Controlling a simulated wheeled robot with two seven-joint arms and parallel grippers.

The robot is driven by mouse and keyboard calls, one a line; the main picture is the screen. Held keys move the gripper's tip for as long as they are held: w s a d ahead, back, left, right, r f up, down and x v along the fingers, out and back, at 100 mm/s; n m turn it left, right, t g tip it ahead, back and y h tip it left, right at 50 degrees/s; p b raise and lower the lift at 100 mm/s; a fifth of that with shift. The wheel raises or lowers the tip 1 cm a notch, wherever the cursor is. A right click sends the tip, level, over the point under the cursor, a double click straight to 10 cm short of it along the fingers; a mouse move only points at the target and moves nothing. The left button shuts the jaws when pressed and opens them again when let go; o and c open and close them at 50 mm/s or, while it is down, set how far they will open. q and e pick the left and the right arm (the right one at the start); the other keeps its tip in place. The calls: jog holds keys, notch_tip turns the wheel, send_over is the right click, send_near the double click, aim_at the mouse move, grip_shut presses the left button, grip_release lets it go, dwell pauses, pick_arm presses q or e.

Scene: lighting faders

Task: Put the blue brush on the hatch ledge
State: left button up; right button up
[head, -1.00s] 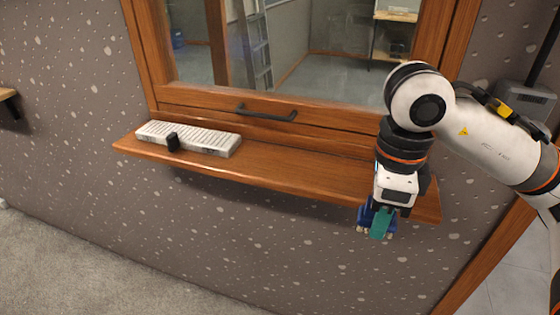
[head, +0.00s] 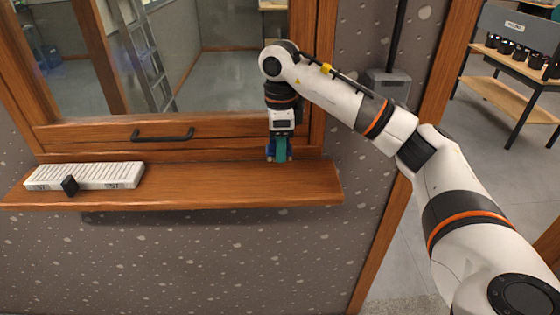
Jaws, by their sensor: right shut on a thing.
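The hatch ledge (head: 215,186) is a brown wooden shelf under the hatch window. My right gripper (head: 279,150) points down above the right part of the ledge, close to the window frame. It is shut on the blue brush (head: 270,153), which has a teal part (head: 281,150) facing me. The brush's lower end is at or just above the ledge top; I cannot tell whether it touches. The gripper's fingertips are largely hidden by the brush. My left gripper is not in view.
The ledge's middle is clear. A black handle (head: 162,135) sticks out from the hatch frame. A grey box (head: 388,86) is on the wall at right.

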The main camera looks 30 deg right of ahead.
aim_at(280, 178)
notch_tip(280, 178, down, 3)
jog(key=shift+p, duration=0.4)
notch_tip(280, 178, down, 3)
jog(key=shift+w+d+f+p, duration=0.1)
jog(key=shift+w+f+p, duration=0.1)
jog(key=shift+p, duration=0.95)
jog(key=shift+f, duration=0.35)
jog(key=shift+f+b, duration=0.2)
jog(key=shift+b, duration=0.1)
jog(key=o, duration=0.9)
jog(key=shift+r, duration=0.1)
